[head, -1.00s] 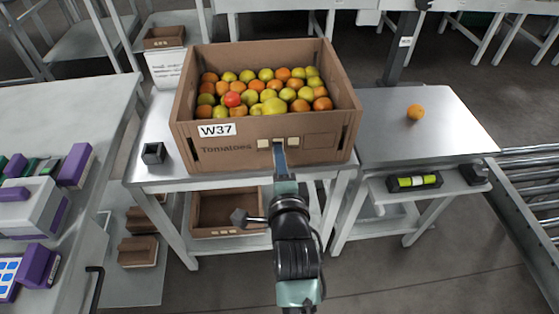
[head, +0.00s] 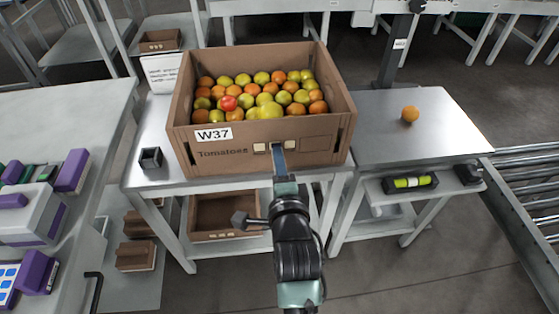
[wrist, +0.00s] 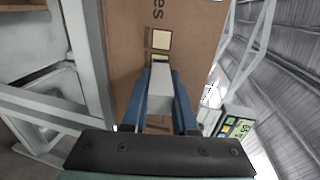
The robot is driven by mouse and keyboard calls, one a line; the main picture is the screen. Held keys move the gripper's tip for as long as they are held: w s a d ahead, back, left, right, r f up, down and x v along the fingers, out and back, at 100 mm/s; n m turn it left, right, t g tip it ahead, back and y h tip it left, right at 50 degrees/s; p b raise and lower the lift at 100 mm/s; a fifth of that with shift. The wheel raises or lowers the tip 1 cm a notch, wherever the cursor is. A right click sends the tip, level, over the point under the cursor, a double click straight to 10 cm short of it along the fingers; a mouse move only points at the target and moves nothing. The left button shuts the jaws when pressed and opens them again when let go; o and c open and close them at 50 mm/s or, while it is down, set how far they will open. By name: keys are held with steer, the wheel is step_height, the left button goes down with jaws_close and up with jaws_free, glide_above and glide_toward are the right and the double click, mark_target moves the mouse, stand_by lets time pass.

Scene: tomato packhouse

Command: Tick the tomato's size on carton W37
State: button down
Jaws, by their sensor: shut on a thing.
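Carton W37 (head: 322,128) stands on the middle table, filled with tomatoes. Its front face carries the W37 label, the word "Tomatoes" and a row of pale squares (head: 260,147). In the wrist view one cream square (wrist: 161,40) shows clear; another just below it is partly hidden. My gripper (head: 278,150) is at the carton's front face, beside these squares. Its blue fingers are shut on a pale grey block-like thing (wrist: 160,83), whose far end points at the carton. I cannot tell whether it touches the face. No tick is visible. A single orange tomato (head: 410,114) lies on the right table.
A small dark open box (head: 150,158) stands left of the carton. A yellow-green tool (head: 411,182) lies on the shelf below the right table (head: 450,135). A roller conveyor (head: 525,190) is at far right. The left bench (head: 60,110) holds purple-and-white devices.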

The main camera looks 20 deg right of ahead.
steer(key=shift+w+a+f, duration=0.1)
steer(key=shift+a+f, duration=0.3)
steer(key=shift+f+p+v, duration=0.2)
steer(key=shift+p+v, duration=0.25)
steer(key=shift+v, duration=0.5)
steer(key=shift+f+p+v, duration=0.15)
steer(key=shift+p+v, duration=0.3)
steer(key=shift+v, duration=0.55)
steer(key=shift+f+p+v, duration=0.2)
steer(key=shift+p+v, duration=0.25)
steer(key=shift+v, duration=0.5)
